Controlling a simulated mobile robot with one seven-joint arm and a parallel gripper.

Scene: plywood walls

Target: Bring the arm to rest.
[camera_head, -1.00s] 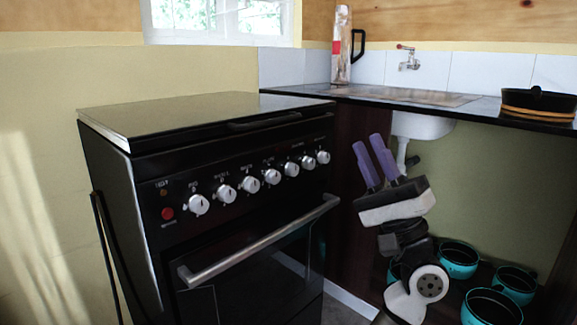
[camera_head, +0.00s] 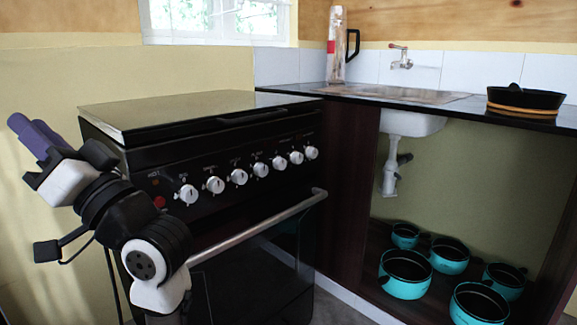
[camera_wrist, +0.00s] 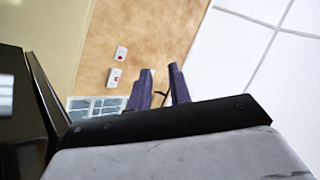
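My gripper (camera_head: 27,122) is at the left edge of the head view, left of the black stove, with its purple fingers pointing up and left. In the wrist view the two purple fingers (camera_wrist: 160,70) stand apart with a gap between them. The gripper is open and I see nothing held in it. My arm is folded up in front of the stove's left front corner. Whether it touches the stove cannot be told.
The black stove (camera_head: 235,255) fills the middle. A counter (camera_head: 455,107) on the right carries a black pan (camera_head: 525,98) and a tall bottle-like thing (camera_head: 336,50). Several teal pots (camera_head: 405,287) stand beneath. The wrist view shows a window (camera_wrist: 95,106) and wall sockets (camera_wrist: 117,65).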

